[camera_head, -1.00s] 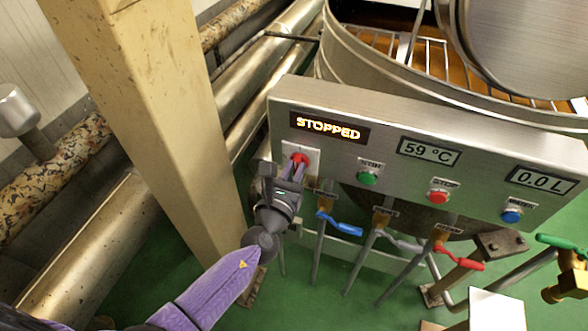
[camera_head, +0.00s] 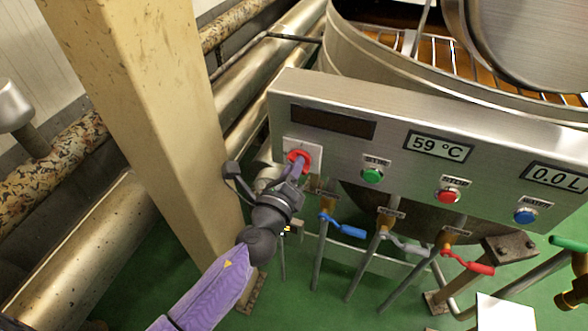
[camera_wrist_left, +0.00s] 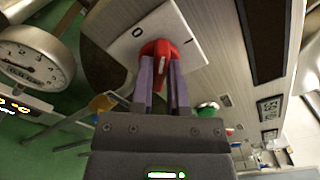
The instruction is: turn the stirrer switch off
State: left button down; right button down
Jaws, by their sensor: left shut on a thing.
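The stirrer switch, a red knob (camera_head: 299,156) on a pale plate (camera_head: 316,150), is at the left end of the steel control panel (camera_head: 400,102). My left gripper (camera_head: 297,168) is shut on the knob, its wrist turned over. In the left wrist view the two fingers (camera_wrist_left: 161,78) grip both sides of the red knob (camera_wrist_left: 160,46). The plate (camera_wrist_left: 121,44) shows a "0" mark and a line mark; the knob's exact pointing is hard to read. The display (camera_head: 333,121) above the switch is dark. My right gripper is not in view.
Green (camera_head: 372,175), red (camera_head: 447,196) and blue (camera_head: 525,216) buttons lie right of the switch. Blue (camera_head: 345,230), grey (camera_head: 408,247) and red (camera_head: 470,264) valve handles hang below. A beige column (camera_head: 150,120) stands close left of my arm.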

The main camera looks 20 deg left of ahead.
pick_arm(q)
jog(key=n+b, duration=0.1)
jog(key=n, duration=0.7)
jog(key=shift+f, duration=0.2)
jog(key=shift+n, duration=0.4)
jog(key=c, duration=0.7)
grip_release()
jog(key=shift+o, duration=0.4)
jog(key=shift+s, duration=0.1)
